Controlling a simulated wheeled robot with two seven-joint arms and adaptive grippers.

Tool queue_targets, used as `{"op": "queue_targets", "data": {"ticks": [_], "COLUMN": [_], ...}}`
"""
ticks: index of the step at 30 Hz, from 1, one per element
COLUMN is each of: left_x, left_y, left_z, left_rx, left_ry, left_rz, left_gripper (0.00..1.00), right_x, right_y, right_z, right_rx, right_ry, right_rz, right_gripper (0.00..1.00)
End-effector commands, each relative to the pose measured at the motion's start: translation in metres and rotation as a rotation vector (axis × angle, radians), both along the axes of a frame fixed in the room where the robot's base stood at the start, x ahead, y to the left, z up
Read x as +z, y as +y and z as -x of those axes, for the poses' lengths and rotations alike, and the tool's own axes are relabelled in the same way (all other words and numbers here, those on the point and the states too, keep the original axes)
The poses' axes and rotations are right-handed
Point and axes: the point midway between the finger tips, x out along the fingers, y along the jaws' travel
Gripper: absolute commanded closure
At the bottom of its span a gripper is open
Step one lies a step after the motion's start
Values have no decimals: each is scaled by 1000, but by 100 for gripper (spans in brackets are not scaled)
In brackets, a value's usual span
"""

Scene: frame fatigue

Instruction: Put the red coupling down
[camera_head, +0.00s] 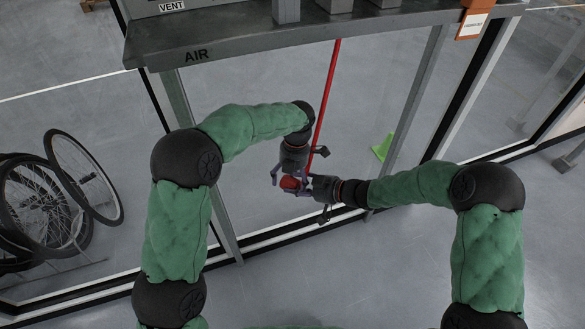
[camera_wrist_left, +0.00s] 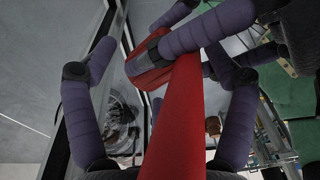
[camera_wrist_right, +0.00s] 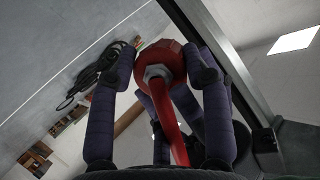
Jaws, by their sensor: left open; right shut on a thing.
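The red coupling (camera_head: 289,183) is held in the air in front of the bench frame. My right gripper (camera_head: 300,184) is shut on it. In the right wrist view the coupling (camera_wrist_right: 165,52) shows a grey nut and sits between the fingertips. My left gripper (camera_head: 292,172) is open just above the coupling. In the left wrist view its fingers stand apart on either side of the red hose (camera_wrist_left: 178,125), with the coupling (camera_wrist_left: 143,65) and my right fingers beyond. I cannot tell whether my left fingers touch the hose.
The hose (camera_head: 325,90) hangs from the grey bench top (camera_head: 225,50) marked AIR. Frame posts (camera_head: 415,90) stand on both sides. Bicycle wheels (camera_head: 85,178) are at the left. A green floor sign (camera_head: 383,147) stands behind my right arm.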

Motion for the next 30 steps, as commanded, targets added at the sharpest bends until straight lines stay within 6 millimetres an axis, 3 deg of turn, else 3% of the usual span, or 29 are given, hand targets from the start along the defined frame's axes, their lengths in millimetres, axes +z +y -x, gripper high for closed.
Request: {"op": "queue_targets", "data": {"ticks": [6, 15, 17, 21, 22, 25, 26, 28, 30], "left_x": [-14, -16, -16, -16, -16, -16, -16, -16, -16], "left_y": [1, 1, 1, 1, 1, 1, 1, 1, 1], "left_z": [1, 1, 1, 1, 1, 1, 1, 1, 1], "left_rx": [-1, -1, -1, -1, -1, -1, -1, -1, -1], "left_ry": [0, -1, -1, -1, -1, -1, -1, -1, -1], "left_rz": [0, 1, 1, 1, 1, 1, 1, 1, 1], "left_gripper": [15, 15, 29, 69, 74, 74, 38, 18, 15], "right_x": [0, 0, 0, 0, 0, 0, 0, 0, 0], "right_y": [0, 0, 0, 0, 0, 0, 0, 0, 0], "right_z": [0, 0, 0, 0, 0, 0, 0, 0, 0], "right_rx": [0, 0, 0, 0, 0, 1, 1, 1, 1], "right_ry": [0, 0, 0, 0, -1, 0, 0, 0, 0], "right_rz": [0, 0, 0, 0, -1, -1, -1, -1, -1], "right_gripper": [97, 97, 97, 97, 97, 97, 97, 97, 97]}}
